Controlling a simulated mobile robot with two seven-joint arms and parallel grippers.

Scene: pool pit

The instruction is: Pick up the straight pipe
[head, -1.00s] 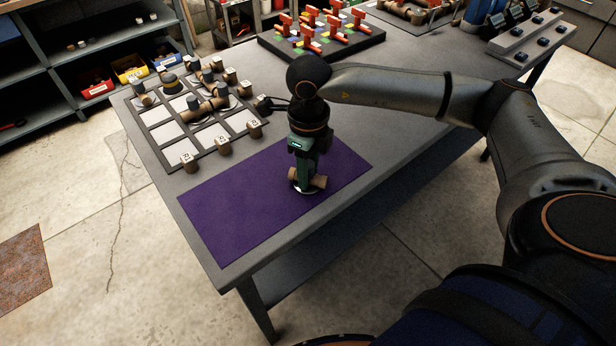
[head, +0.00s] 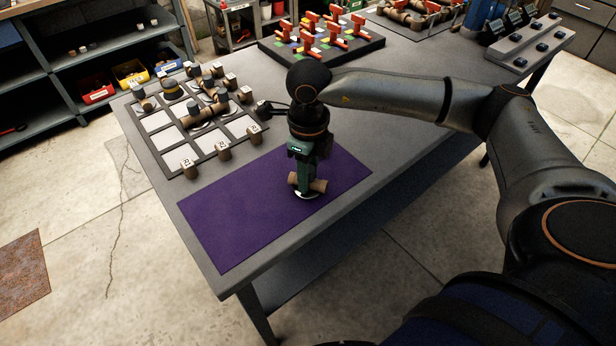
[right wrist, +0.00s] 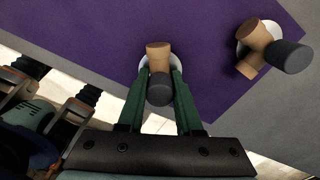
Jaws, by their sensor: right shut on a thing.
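The straight pipe is a short brown cylinder (head: 319,186) over a white disc on the purple mat (head: 240,215). Its brown end (right wrist: 158,49) and dark grey stem (right wrist: 160,90) also show in the right wrist view. My right gripper (head: 305,184) points down and is shut on the grey stem, its green fingers (right wrist: 160,92) on either side. The fingers hide the pipe's middle in the head view. I cannot tell whether the pipe is clear of the mat. My left gripper is not in view.
In the right wrist view another brown piece with a grey stem (right wrist: 256,48) stands near the mat's edge; I cannot place it in the head view. A gridded tray (head: 160,139) with several pipe pieces lies left. A board with red pieces (head: 370,45) stands behind. The mat's left half is bare.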

